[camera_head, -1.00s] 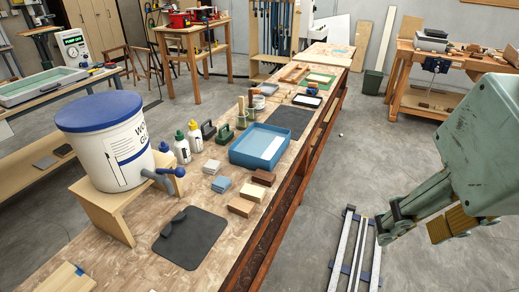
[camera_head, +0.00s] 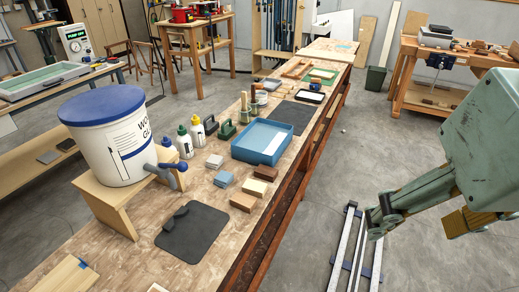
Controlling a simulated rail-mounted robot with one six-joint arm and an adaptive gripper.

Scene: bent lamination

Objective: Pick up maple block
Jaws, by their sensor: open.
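The maple block (camera_head: 254,187) is the palest of three small wooden blocks in a row on the long workbench (camera_head: 205,264). It lies between a dark brown block (camera_head: 266,173) and a mid-brown block (camera_head: 243,202). My gripper (camera_head: 417,224) is at the right of the view, over the floor and well apart from the blocks. Its fingers are spread wide with nothing between them. The block is in plain view.
A blue tray (camera_head: 235,148) stands just behind the blocks. A black mat (camera_head: 192,235) lies in front, and a white bucket with a blue lid (camera_head: 112,156) sits on a wooden stand at left. Small grey (camera_head: 214,161) and blue (camera_head: 223,179) stacks lie left of the blocks.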

